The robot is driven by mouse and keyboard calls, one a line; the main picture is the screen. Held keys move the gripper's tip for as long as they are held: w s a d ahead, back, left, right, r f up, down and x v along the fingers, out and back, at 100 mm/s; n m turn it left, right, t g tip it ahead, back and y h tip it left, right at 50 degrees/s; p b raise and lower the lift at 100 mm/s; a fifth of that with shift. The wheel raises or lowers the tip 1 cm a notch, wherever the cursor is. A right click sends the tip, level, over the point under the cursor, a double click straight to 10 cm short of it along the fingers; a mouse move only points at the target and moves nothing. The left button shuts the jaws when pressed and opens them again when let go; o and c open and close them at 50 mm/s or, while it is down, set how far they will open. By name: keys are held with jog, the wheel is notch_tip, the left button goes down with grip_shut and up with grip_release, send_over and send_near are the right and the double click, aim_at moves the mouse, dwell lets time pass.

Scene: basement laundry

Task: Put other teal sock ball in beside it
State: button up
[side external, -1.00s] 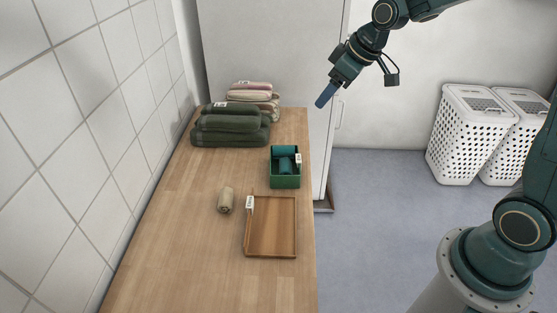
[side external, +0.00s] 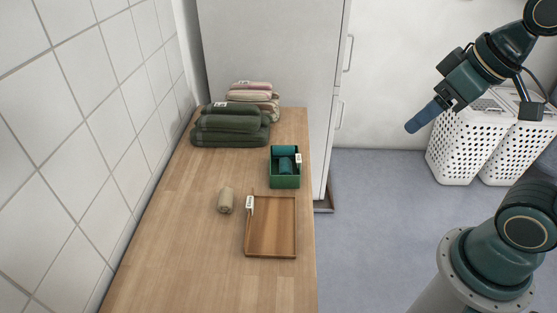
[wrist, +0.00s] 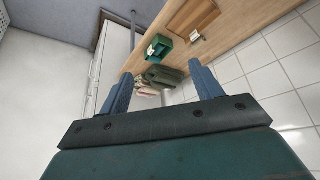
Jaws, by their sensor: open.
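A green box (side external: 285,183) stands near the right edge of the counter and also shows in the wrist view (wrist: 165,51). Two teal rolled pieces, seemingly the sock balls, lie inside it: one at the back (side external: 284,150) and one in front of it (side external: 285,165). I see no teal sock ball outside the box. My gripper (side external: 410,129) is well off the counter's right side, above the floor. In the wrist view its two blue fingers (wrist: 160,71) are apart with nothing held between them.
A beige roll (side external: 225,200) lies left of the empty, labelled wooden tray (side external: 271,228). Dark green folded towels (side external: 230,129) and a striped towel stack (side external: 253,97) are at the back. The counter's front left (side external: 180,250) is clear. White baskets (side external: 462,140) stand behind my arm.

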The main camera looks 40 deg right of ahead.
jog(key=shift+s+f, duration=0.25)
jog(key=shift+s, duration=0.95)
